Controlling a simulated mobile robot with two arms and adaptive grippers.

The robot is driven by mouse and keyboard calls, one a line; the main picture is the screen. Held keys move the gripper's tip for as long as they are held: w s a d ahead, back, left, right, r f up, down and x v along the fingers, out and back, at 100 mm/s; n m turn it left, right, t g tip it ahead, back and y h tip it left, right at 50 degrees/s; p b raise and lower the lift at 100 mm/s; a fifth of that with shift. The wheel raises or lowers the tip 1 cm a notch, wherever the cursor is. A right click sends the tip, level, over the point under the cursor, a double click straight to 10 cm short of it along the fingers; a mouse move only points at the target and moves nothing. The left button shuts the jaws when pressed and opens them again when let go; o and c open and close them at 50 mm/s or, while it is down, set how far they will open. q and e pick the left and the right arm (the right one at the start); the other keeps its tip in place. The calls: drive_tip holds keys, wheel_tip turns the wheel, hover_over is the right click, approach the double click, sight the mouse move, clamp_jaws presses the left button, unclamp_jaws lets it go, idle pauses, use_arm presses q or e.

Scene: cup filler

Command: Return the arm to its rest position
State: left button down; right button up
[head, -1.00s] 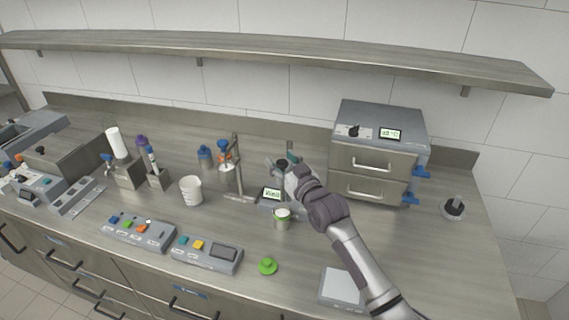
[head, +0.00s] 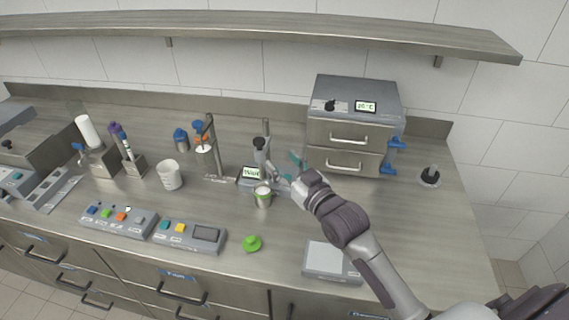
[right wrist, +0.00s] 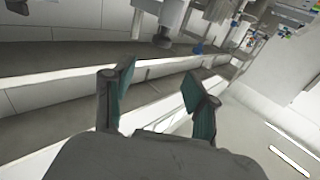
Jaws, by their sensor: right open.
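My right arm reaches in from the lower right in the head view. Its gripper (head: 289,174) is open, just right of the cup filler (head: 260,150) with the black top and lit display. A small cup (head: 263,199) with a green band stands at the front of the filler; the gripper is close to it, and I cannot tell whether they touch. In the right wrist view the teal-padded fingers (right wrist: 158,76) are spread with nothing between them. My left gripper is not in view.
A two-drawer oven (head: 350,125) stands behind and right of the gripper. A flat scale (head: 330,260) lies beside my forearm. A green lid (head: 252,243), button panels (head: 190,235) and a white beaker (head: 169,175) are on the left. A shelf (head: 300,35) runs above.

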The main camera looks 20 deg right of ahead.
drive_tip(key=s+a+f+g+h, duration=0.1)
drive_tip(key=s+a+f+g, duration=0.2)
drive_tip(key=s+f+g, duration=0.65)
drive_tip(key=s+d+f+g+h, duration=0.15)
drive_tip(key=s+f, duration=0.25)
drive_tip(key=s, duration=0.7)
drive_tip(key=s+f+g+h, duration=0.1)
drive_tip(key=s+f+g, duration=0.3)
drive_tip(key=s, duration=0.7)
wheel_tip(320, 180, down, 29)
drive_tip(key=s+b, duration=0.1)
drive_tip(key=b, duration=0.1)
drive_tip(key=s+d+f+g+b, duration=0.1)
drive_tip(key=s+d+f, duration=0.1)
drive_tip(key=s+f, duration=1.4)
drive_tip(key=shift+s+d+f+g, duration=0.3)
drive_tip(key=shift+f, duration=0.25)
